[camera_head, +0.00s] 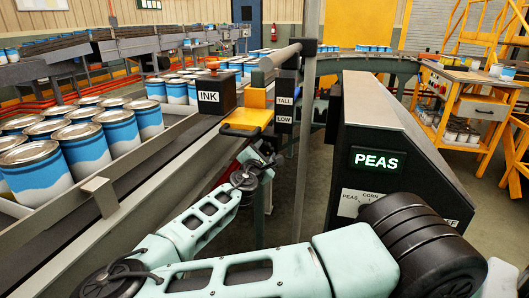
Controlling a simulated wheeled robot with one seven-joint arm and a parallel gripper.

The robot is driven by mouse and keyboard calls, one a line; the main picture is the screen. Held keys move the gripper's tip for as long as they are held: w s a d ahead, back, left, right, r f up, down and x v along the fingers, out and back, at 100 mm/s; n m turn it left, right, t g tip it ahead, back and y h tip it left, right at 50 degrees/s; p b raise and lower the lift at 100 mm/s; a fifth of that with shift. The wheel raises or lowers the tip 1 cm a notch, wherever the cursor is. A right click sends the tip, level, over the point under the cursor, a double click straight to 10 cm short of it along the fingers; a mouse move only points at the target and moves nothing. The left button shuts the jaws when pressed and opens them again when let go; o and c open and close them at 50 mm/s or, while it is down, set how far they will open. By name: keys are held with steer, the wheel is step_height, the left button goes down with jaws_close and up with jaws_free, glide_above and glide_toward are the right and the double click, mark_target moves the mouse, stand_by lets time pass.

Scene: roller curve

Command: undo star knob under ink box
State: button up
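The ink box (213,97) is a black box labelled INK at the conveyor's side rail, with an orange-red knob (212,66) on its top. A yellow bracket (246,118) sticks out to its right. No star knob shows clearly under the box; the space there is hidden by the bracket and my arm. My pale green arm reaches up from the bottom, and its end, my gripper (262,158), is just below the yellow bracket. Its fingers are too dark and small to make out, so I cannot tell whether they are open or touching anything.
Blue-and-white cans (84,146) stand in rows on the conveyor at left. A grey post (308,130) and a TALL/LOW plate (285,101) stand close right of my gripper. A black cabinet with a PEAS display (377,160) is further right. An orange workbench (465,105) is behind.

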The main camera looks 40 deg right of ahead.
steer(key=o, duration=0.4)
steer(key=shift+a, duration=0.1)
steer(key=b+v, duration=0.2)
steer(key=v, duration=1.5)
steer(key=shift+s, duration=0.2)
